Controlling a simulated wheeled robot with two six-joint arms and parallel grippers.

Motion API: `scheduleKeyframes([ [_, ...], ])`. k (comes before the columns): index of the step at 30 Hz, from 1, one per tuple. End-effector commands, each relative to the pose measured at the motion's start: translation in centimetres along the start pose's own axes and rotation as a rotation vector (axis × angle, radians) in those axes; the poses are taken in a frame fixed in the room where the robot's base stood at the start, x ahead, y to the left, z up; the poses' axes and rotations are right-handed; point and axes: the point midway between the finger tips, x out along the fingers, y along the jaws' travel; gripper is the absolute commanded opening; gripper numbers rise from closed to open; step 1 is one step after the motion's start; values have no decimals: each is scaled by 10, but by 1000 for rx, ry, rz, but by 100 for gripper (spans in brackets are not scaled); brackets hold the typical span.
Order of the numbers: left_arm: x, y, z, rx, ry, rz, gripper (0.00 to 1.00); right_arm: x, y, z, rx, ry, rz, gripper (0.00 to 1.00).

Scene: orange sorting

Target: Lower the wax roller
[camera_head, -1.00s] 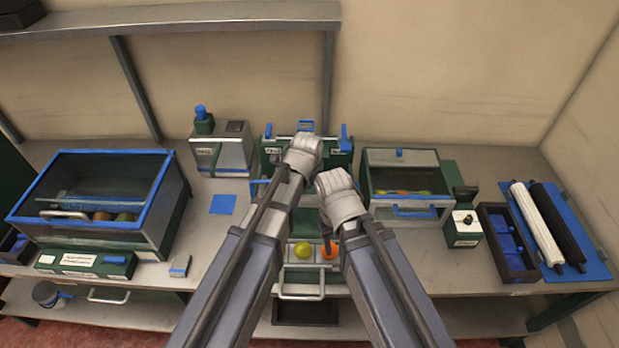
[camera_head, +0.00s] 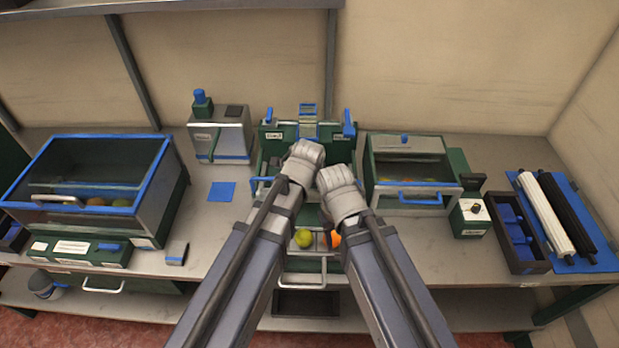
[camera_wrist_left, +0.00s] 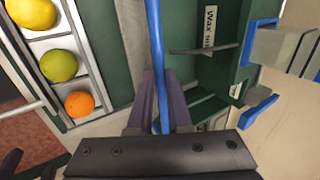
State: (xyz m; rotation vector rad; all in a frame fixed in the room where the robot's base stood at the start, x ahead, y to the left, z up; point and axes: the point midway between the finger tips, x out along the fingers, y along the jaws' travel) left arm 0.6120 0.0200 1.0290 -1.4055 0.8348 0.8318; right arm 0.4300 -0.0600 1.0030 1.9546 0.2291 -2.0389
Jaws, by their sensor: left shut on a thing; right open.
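The wax station is a green housing (camera_head: 330,131) at the back middle of the bench, with blue side levers and a blue-topped metal piece (camera_head: 308,112) at its top centre. The left wrist view shows its green wall (camera_wrist_left: 222,70) with a partly cut label reading "Wax". My left gripper (camera_wrist_left: 160,112) is shut around a thin blue bar (camera_wrist_left: 155,45) that runs up between its fingers. In the head view my left gripper (camera_head: 302,162) is in front of the station, its fingertips hidden. My right gripper (camera_head: 340,188) is open, close beside it, fingertips also hidden.
A white tray (camera_wrist_left: 50,44) holds a yellow fruit, a green fruit and an orange one. A blue-rimmed bin (camera_head: 158,190) stands left, a green-and-metal box (camera_head: 405,145) right of the station. Rollers (camera_head: 545,212) lie on a blue mat far right. Bench space is clear around the blue square (camera_head: 221,192).

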Motion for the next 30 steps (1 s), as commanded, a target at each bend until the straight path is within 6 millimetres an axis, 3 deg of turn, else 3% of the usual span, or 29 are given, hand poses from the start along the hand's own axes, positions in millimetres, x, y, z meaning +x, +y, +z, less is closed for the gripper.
scheduleKeyframes([
  [1, 0, 9, 0, -2, 2, 22, 0, 2, 0, 0, 0, 0, 0, 50],
  [2, 0, 9, 0, -2, 2, 23, 19, 2, 0, 0, 0, 0, 0, 50],
  [9, 0, 7, 0, -1, 1, 19, 46, 1, 0, 0, 0, 0, 0, 50],
  [20, -2, 4, 0, -1, -1, 16, 47, -2, 0, 0, 0, 0, 0, 50],
  [30, -30, -11, 0, -1, -1, 16, 47, -33, 3, 2, -1, 0, 0, 50],
])
